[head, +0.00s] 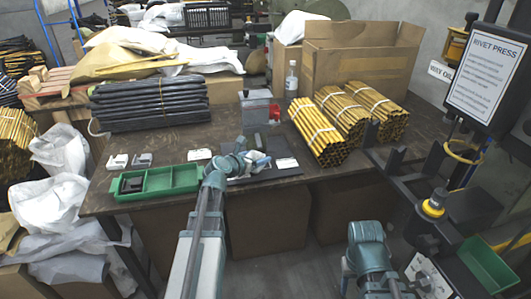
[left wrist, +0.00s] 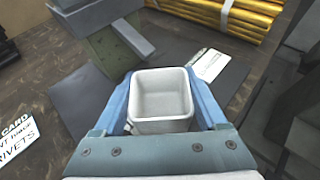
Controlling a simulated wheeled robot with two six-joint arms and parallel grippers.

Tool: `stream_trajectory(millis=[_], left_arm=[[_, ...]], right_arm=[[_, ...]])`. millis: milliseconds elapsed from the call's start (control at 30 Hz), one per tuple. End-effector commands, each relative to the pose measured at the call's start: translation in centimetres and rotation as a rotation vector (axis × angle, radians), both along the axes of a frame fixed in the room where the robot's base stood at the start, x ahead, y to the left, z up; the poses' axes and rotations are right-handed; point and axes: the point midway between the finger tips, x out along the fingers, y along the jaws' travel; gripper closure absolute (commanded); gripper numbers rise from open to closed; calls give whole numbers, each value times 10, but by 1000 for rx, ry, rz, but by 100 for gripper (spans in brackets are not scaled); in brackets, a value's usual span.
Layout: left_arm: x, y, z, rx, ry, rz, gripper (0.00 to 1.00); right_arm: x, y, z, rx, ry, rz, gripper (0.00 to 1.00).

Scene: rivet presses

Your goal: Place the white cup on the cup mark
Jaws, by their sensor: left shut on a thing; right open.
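My left gripper (head: 256,161) is shut on the white cup (left wrist: 161,97). In the left wrist view, the cup is upright and square with rounded edges, empty inside, with a blue finger on either side. In the head view the gripper mostly hides the cup. The gripper is over or beside a dark grey mat (left wrist: 222,92) on the table; I cannot tell its height above it. A white card (left wrist: 208,64) lies at the mat's far side. I cannot make out a cup mark. The right arm shows at the bottom right of the head view, but its fingers do not.
A grey-green block-like device (left wrist: 118,45) stands close beyond the cup. A green tray (head: 172,179) and small white labels lie left on the brown table (head: 140,205). Bundled yellow rods (head: 318,132) lie right of the mat. A rivet press with a sign (head: 485,80) stands far right.

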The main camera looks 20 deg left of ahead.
Motion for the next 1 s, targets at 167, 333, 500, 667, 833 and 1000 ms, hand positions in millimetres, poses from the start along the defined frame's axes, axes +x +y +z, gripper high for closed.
stream_trajectory(millis=[167,333,500,667,833,1000], left_arm=[[18,3,0,-1,0,5,98],[31,5,0,-2,-2,6,100],[30,1,-7,-2,-1,11,100],[29,1,-7,-2,1,11,100],[28,1,-7,-2,2,11,0],[28,1,-6,-2,1,12,0]], right_arm=[[0,0,0,0,0,0,50],[0,0,0,0,0,0,50],[0,0,-7,-1,0,0,50],[0,0,-6,-1,0,0,50],[0,0,-6,-1,0,0,50],[0,0,-6,-1,0,0,50]])
